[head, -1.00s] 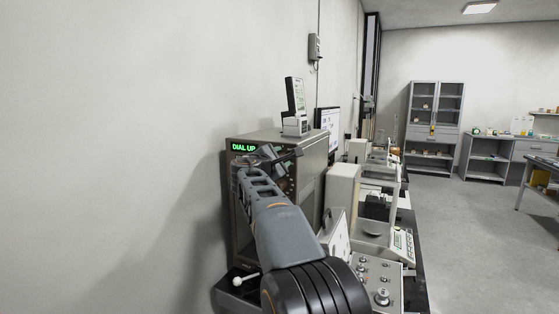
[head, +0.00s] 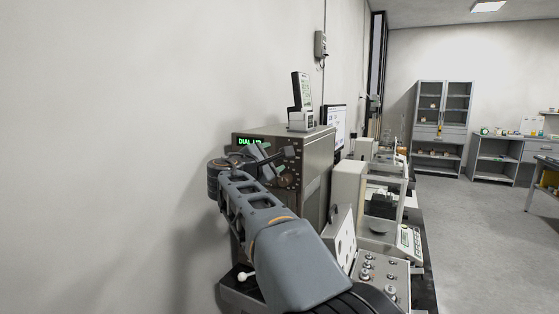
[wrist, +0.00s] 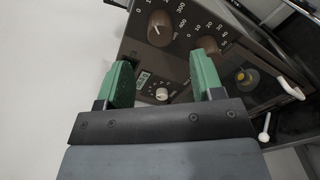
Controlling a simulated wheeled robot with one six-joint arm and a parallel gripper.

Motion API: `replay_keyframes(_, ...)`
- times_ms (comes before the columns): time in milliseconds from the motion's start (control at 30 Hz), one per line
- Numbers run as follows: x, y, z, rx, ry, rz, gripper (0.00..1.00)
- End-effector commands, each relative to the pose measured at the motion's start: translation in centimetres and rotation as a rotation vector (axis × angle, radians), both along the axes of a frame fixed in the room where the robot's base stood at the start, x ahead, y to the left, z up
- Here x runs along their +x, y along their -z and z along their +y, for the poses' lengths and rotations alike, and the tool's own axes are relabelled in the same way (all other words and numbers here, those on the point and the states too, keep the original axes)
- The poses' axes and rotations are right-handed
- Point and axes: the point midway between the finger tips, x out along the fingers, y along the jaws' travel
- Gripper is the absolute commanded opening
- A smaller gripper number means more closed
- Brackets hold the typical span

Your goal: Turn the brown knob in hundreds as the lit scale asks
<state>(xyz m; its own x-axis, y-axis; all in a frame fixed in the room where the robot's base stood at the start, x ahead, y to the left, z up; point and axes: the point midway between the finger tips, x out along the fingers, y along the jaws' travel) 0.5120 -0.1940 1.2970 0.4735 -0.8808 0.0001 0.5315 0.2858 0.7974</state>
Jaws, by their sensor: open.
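The grey balance cabinet (head: 310,160) stands by the wall, its lit green sign (head: 249,141) partly covered by my arm. In the wrist view, a brown knob (wrist: 159,27) sits at upper middle, with 300 and 400 printed on its right. A second brown knob (wrist: 208,45) with a scale of tens is partly hidden behind the right finger. My gripper (wrist: 163,68) is open and empty, its green fingers apart in front of the panel. The first knob is beyond the fingertips, and I see no contact. In the head view my gripper (head: 268,157) is before the panel.
A small white knob (wrist: 162,94) and a small lit window (wrist: 143,79) show between the fingers. A yellow button (wrist: 242,75) and a white lever (wrist: 290,87) are to the right. Another balance (head: 383,195) stands beyond the cabinet. The floor at right (head: 470,240) is clear.

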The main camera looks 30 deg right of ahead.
Motion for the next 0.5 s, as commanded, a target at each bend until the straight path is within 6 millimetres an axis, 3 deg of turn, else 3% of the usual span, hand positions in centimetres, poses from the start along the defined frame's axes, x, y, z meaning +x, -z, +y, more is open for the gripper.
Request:
replay_keyframes(200,-1.5,0.0,2.9,0.0,-0.001,0.0,0.61)
replay_keyframes(500,-2.2,0.0,4.1,0.0,0.0,0.001,0.61)
